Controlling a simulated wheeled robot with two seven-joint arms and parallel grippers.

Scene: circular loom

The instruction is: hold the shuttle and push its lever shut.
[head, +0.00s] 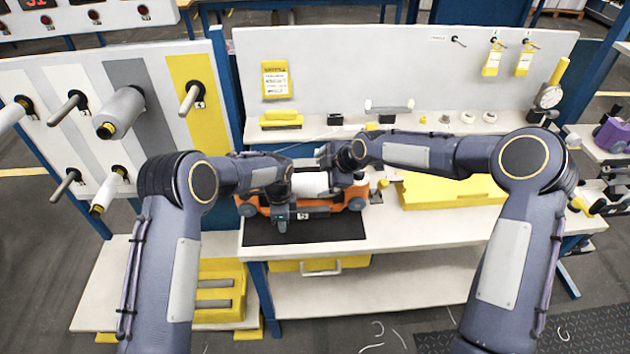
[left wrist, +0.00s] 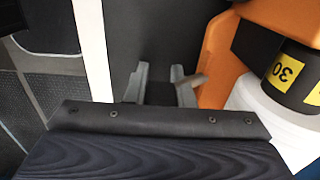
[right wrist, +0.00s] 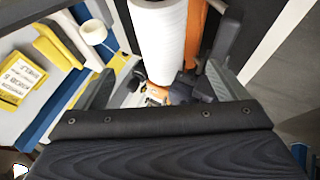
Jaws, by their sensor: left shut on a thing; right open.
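The orange shuttle (head: 355,200) lies on a black mat on the workbench, with a white thread roll (head: 310,185) in it. My left gripper (head: 282,222) is at its near side, shut on a part of it; in the left wrist view its fingers (left wrist: 168,88) are close together beside the orange frame (left wrist: 218,62). My right gripper (head: 335,165) is above the shuttle's right part. In the right wrist view its fingers (right wrist: 165,92) are spread, with the white roll (right wrist: 160,35) and dark shuttle parts beyond them. I cannot make out the lever clearly; my arms partly hide the shuttle.
The black mat (head: 262,232) has bare room at its front. A yellow case (head: 450,192) lies to the right on the bench. A rack of spools (head: 122,108) stands at the left. A shelf with a yellow block (head: 281,119) and small parts runs behind.

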